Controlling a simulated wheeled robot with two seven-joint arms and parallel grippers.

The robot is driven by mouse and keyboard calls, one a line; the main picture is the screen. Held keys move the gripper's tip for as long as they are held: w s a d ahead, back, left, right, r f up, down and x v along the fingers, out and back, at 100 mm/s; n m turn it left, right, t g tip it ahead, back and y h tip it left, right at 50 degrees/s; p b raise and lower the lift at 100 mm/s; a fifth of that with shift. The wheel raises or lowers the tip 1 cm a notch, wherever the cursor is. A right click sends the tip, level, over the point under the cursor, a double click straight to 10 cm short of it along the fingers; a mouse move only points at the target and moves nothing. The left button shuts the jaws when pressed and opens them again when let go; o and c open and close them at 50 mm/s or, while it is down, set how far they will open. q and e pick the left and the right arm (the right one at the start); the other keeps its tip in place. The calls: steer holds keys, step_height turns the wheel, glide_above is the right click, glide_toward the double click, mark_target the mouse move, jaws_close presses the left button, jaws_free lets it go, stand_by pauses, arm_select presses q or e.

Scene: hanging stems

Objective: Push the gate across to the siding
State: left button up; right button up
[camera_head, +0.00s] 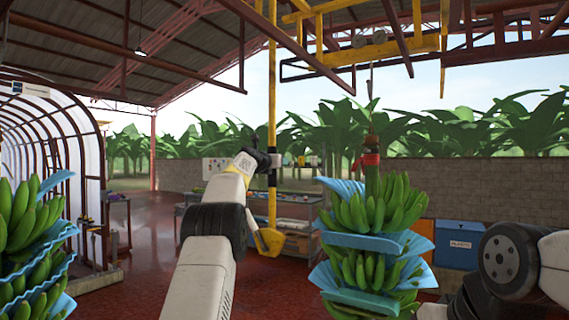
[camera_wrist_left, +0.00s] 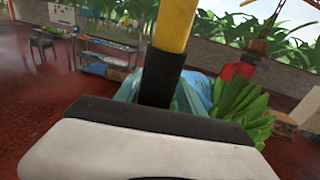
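A long yellow pole (camera_head: 272,90) hangs from the overhead yellow and red rails, with a black sleeve partway down and a yellow foot low down. Which overhead piece is the gate I cannot tell; a yellow frame (camera_head: 385,48) with round wheels is up there. My left gripper (camera_head: 265,160) is at the black sleeve, touching it or very close.
A green banana bunch (camera_head: 370,215) with blue sheets hangs right of the pole, close to my left arm. Another bunch (camera_head: 30,240) hangs at the left edge. A workbench (camera_head: 300,205) and a blue bin (camera_head: 457,245) stand behind.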

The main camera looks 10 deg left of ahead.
arm_select(q)
steer(key=shift+o, duration=0.2)
steer(key=shift+a+r, duration=0.1)
steer(key=shift+a, duration=0.1)
steer(key=v, duration=0.7)
steer(key=shift+s, duration=0.45)
